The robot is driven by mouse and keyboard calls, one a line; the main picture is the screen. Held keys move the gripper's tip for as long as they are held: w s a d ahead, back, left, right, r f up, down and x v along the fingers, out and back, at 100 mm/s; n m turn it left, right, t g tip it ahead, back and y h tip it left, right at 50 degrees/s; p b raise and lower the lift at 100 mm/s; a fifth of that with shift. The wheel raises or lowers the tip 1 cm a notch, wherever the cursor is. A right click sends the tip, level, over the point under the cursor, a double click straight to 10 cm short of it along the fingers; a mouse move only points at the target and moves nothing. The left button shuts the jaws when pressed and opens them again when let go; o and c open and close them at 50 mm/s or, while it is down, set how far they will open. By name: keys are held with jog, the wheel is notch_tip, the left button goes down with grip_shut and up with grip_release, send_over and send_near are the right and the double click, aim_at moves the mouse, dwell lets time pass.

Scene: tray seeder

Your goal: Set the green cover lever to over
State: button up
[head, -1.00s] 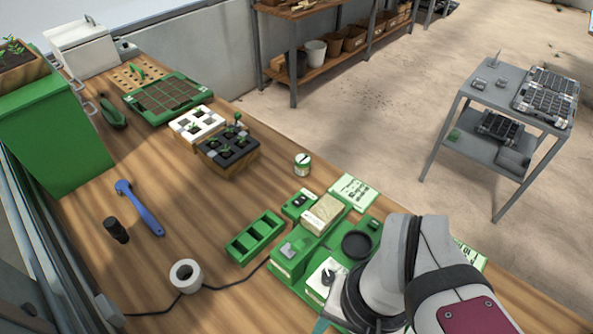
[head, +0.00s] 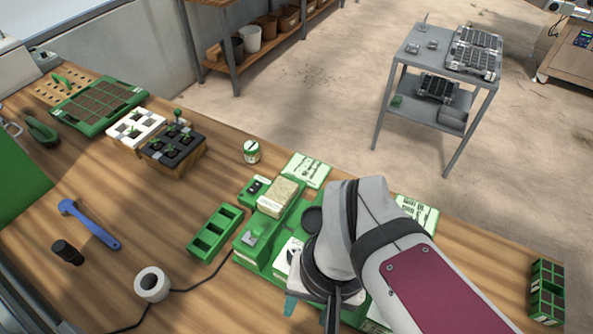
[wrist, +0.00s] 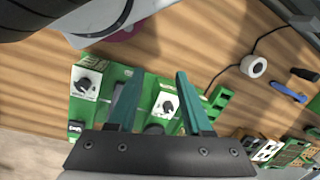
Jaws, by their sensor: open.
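The green seeder machine (head: 252,250) stands on the wooden bench in the head view, partly hidden behind my arm. In the wrist view its green body (wrist: 148,84) carries a white panel with a black knob (wrist: 86,82) at left and another white panel with a dark knob (wrist: 168,104) seen between my fingers. I cannot make out the green cover lever for certain; my fingers and arm hide parts of the machine. My gripper (wrist: 158,73) is open, its two teal fingers apart with nothing held, above the machine. In the head view one teal fingertip (head: 290,305) shows.
A blue wrench (head: 90,225) lies farther left. A small can (head: 251,151) and printed cards (head: 306,170) are behind. A green rack (head: 547,292) stands at right.

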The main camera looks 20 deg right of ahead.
jog(key=shift+c, duration=1.1)
jog(key=shift+w+r+m, duration=0.15)
jog(key=shift+w+m, duration=0.25)
jog(key=shift+m, duration=0.3)
jog(key=shift+c, duration=1.2)
jog(key=w+m, duration=0.2)
jog(key=m, duration=0.1)
jog(key=w+m, duration=0.2)
jog(key=m, duration=0.1)
jog(key=w+r+m, duration=0.1)
jog(key=w+m, duration=0.1)
jog(key=m, duration=0.2)
jog(key=shift+w+d+r+h, duration=0.1)
jog(key=shift+w+d+h, duration=0.05)
jog(key=shift+d+h, duration=0.15)
grip_shut()
jog(key=w+m+t, duration=0.1)
jog(key=w+m, duration=0.5)
jog(key=m, duration=0.4)
jog(key=shift+w+d+r, duration=0.1)
